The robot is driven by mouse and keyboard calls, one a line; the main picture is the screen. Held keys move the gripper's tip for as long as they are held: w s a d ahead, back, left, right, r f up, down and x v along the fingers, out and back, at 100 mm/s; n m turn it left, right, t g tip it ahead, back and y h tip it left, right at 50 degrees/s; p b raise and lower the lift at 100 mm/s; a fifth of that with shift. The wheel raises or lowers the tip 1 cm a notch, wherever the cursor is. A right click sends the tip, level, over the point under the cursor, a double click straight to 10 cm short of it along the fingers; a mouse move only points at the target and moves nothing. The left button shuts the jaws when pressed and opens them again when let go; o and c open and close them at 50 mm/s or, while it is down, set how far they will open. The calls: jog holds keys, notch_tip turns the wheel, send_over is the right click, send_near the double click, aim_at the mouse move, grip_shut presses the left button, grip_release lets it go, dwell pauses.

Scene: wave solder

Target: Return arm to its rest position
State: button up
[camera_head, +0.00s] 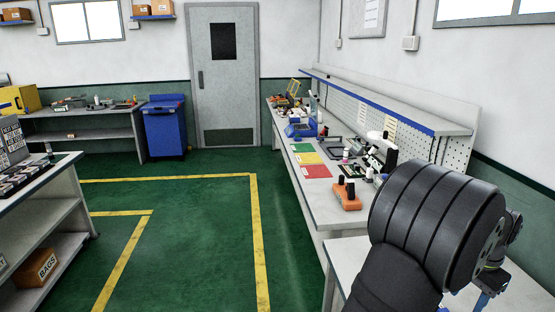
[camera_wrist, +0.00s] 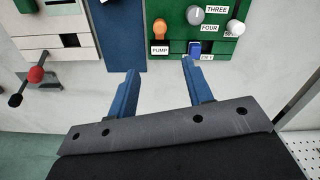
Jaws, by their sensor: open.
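My arm (camera_head: 425,225) fills the lower right of the head view, bent over the near end of the right-hand bench. A small blue part of my gripper shows past it at the lower right edge; the arm hides most of the rest. In the wrist view, my gripper (camera_wrist: 159,68) has its two blue fingers apart with nothing between them. The fingers point towards a green control panel (camera_wrist: 180,32) with an orange knob (camera_wrist: 160,27) above a "PUMP" label and a blue switch (camera_wrist: 195,48) near the right fingertip. I cannot tell whether that fingertip touches the switch.
Grey and white knobs (camera_wrist: 236,28) sit on the panel's right. The right bench (camera_head: 318,205) holds an orange holder (camera_head: 346,196) and coloured mats (camera_head: 313,171). Green floor (camera_head: 200,220) is clear between the benches.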

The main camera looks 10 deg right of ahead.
notch_tip(320, 180, down, 17)
jog(key=shift+f, duration=0.1)
jog(key=shift+a, duration=0.4)
